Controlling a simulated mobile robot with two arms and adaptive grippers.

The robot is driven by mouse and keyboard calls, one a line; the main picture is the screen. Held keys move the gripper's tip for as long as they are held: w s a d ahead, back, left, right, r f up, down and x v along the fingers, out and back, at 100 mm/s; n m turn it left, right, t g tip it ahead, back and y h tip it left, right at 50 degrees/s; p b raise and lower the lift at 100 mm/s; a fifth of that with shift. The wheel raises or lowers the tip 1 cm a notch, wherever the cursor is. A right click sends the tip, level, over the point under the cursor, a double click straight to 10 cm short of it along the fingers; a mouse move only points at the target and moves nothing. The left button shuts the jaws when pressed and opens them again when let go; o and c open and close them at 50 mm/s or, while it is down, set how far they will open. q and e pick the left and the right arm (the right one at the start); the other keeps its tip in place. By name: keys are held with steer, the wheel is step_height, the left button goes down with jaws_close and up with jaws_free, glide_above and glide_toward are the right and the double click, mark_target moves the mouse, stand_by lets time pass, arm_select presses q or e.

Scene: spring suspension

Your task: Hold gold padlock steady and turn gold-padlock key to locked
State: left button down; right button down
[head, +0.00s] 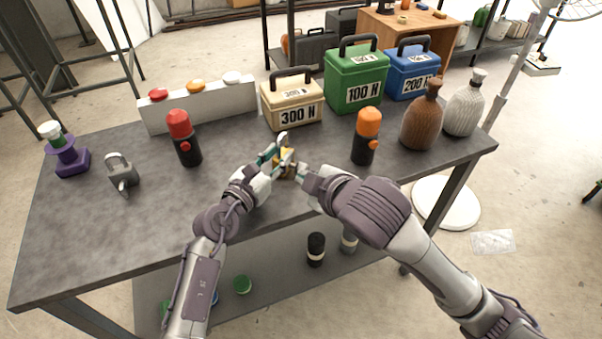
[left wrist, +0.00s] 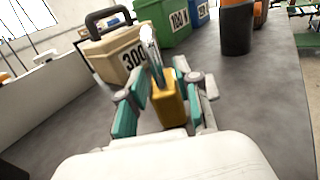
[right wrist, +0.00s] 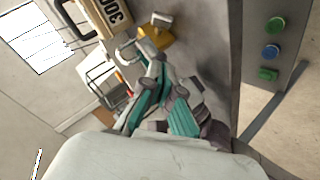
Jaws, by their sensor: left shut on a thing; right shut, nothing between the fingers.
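The padlock is partly hidden by the grippers in the head view (head: 283,155) and also shows in the right wrist view (right wrist: 156,38). My right gripper (head: 302,172) is shut and empty, its tips close to the padlock's right side. I cannot make out the key or its turn position; contact between the right fingertips and the key is not clear.
A beige 300 N case (head: 292,103) stands behind the padlock. An orange-topped cylinder (head: 366,135) is to the right, a red-topped one (head: 184,138) to the left. A grey padlock (head: 122,172) sits farther left. The front left of the table is clear.

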mark_target(295, 172)
arm_select(q)
steer(key=shift+f, duration=0.1)
arm_select(e)
steer(key=x, duration=0.6)
steer(key=w+f, duration=0.1)
steer(key=w+d+f, duration=0.1)
steer(key=shift+f, duration=0.3)
steer(key=shift+w+d+f, duration=0.15)
steer(key=shift+d+f, duration=0.05)
steer(key=shift+f, duration=0.15)
